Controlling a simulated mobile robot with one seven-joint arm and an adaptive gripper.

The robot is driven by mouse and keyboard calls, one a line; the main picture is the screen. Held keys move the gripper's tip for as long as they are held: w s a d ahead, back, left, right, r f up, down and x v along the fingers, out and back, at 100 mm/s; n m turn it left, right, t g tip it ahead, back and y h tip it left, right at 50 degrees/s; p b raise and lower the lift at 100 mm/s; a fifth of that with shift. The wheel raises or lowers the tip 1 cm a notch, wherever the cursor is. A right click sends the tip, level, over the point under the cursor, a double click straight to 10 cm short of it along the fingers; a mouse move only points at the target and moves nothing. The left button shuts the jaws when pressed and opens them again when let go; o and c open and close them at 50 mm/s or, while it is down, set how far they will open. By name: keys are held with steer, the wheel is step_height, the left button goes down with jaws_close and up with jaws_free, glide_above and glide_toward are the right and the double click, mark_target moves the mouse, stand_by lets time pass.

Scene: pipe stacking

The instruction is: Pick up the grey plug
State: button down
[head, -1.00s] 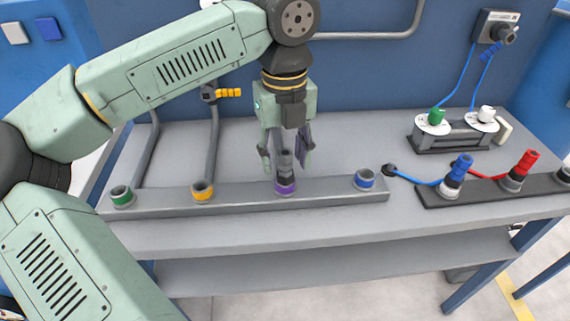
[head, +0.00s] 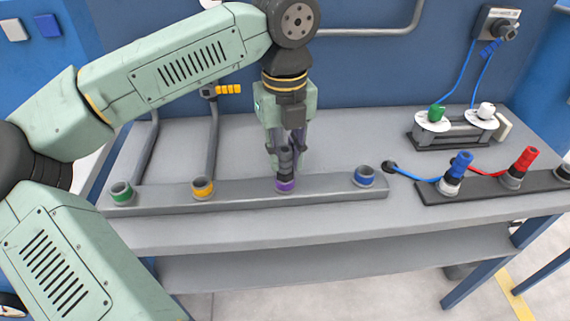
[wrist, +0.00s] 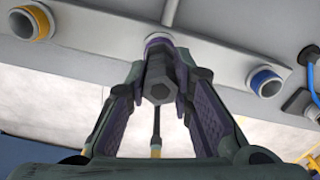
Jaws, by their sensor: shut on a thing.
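The grey plug (head: 286,158) stands upright in the purple-ringed socket (head: 286,185) of the long grey rail. In the wrist view the plug (wrist: 159,84) shows its hexagonal end between the fingers. My gripper (head: 287,160) points down over this socket, and its fingers are shut on the plug's upper part. In the wrist view my gripper (wrist: 160,85) has a finger pad on each side of the plug. The fingers partly hide the plug in the head view.
The grey rail (head: 240,193) also has green (head: 121,192), yellow (head: 203,188) and blue (head: 364,176) ringed sockets. A black rail at right carries a blue plug (head: 459,164) and a red plug (head: 527,158). A grey fixture (head: 455,138) stands behind. The bench behind the grey rail is mostly clear.

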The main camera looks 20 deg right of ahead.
stand_by(0.7)
steer(key=shift+r, duration=0.65)
steer(key=shift+s+d+r+b, duration=0.1)
steer(key=shift+s+r+b, duration=0.1)
steer(key=shift+r+b, duration=0.7)
steer(key=s+d+r+b, duration=0.2)
steer(key=s, duration=1.3)
steer(key=shift+s+d+b, duration=0.15)
steer(key=shift+s+b, duration=0.1)
steer(key=shift+b, duration=0.05)
step_height(320, 180, up, 8)
steer(key=p, duration=0.7)
